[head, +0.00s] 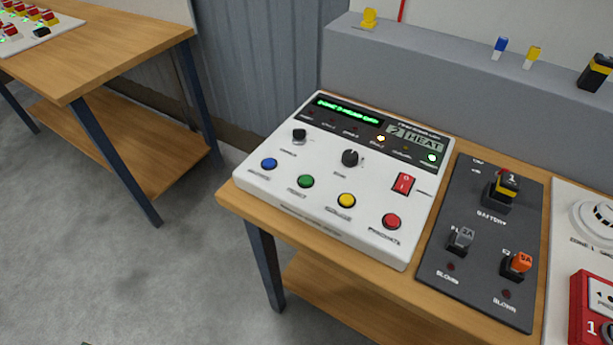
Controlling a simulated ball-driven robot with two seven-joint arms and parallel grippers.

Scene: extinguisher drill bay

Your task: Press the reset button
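A white control panel (317,214) lies on the wooden bench. Along its front is a row of round buttons: blue (269,163), green (306,181), yellow (346,200) and red (391,221). Their labels are too small to read surely, so I cannot tell which is the reset button. Above them are two black knobs (350,157) and a red rocker switch (403,184). Neither of my grippers is in view.
A dark plate (476,242) with a yellow-black plug and two smaller plugs sits right of the panel. A detector (596,221) and a red call point (594,308) are at the right edge. Another wooden table (105,50) stands at the left, with open floor between.

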